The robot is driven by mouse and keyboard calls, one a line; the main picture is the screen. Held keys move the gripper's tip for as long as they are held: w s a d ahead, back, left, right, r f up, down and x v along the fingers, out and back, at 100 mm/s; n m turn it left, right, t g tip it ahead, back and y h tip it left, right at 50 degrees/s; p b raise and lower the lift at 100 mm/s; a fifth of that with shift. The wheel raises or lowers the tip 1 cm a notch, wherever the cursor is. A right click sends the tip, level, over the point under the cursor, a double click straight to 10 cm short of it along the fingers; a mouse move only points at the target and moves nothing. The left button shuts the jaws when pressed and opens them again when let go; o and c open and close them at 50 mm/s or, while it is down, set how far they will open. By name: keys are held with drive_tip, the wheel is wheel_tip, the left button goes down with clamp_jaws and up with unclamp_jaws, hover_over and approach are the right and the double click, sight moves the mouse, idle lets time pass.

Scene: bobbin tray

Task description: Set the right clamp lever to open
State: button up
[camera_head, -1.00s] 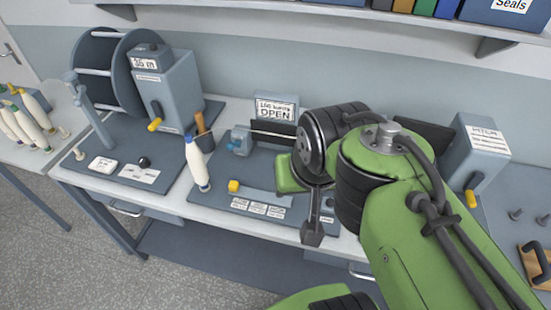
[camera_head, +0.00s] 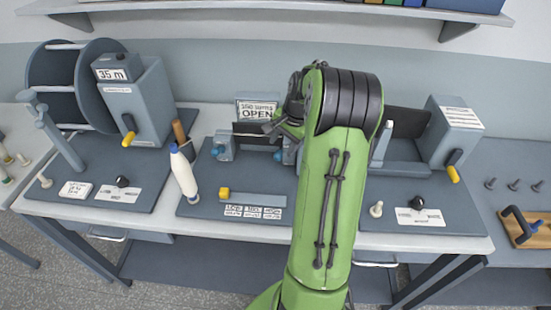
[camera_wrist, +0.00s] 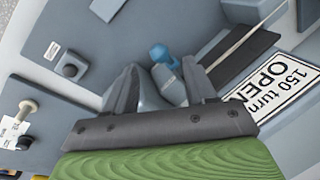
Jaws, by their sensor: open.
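The right clamp (camera_head: 290,155) stands on the middle station below the "OPEN" sign, with its blue-tipped lever mostly hidden by my arm. In the wrist view the blue lever tip (camera_wrist: 160,54) lies just beyond and between the fingertips of my open gripper (camera_wrist: 164,78). A grey part of the lever shows between the fingers; I cannot tell whether they touch it. In the head view my gripper is near the right clamp, largely hidden behind my green arm. The left clamp (camera_head: 223,149), with a blue knob, stands to the left.
The sign (camera_head: 257,110) reads "150 turns OPEN" and stands behind the clamps. A winder (camera_head: 140,105) stands left; a grey machine (camera_head: 450,135) stands right.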

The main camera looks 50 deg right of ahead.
sight(279, 154)
drive_tip(key=x, duration=0.7)
drive_tip(key=shift+f, duration=0.3)
drive_tip(key=shift+a, duration=0.1)
drive_tip(key=shift+r, duration=0.1)
clamp_jaws()
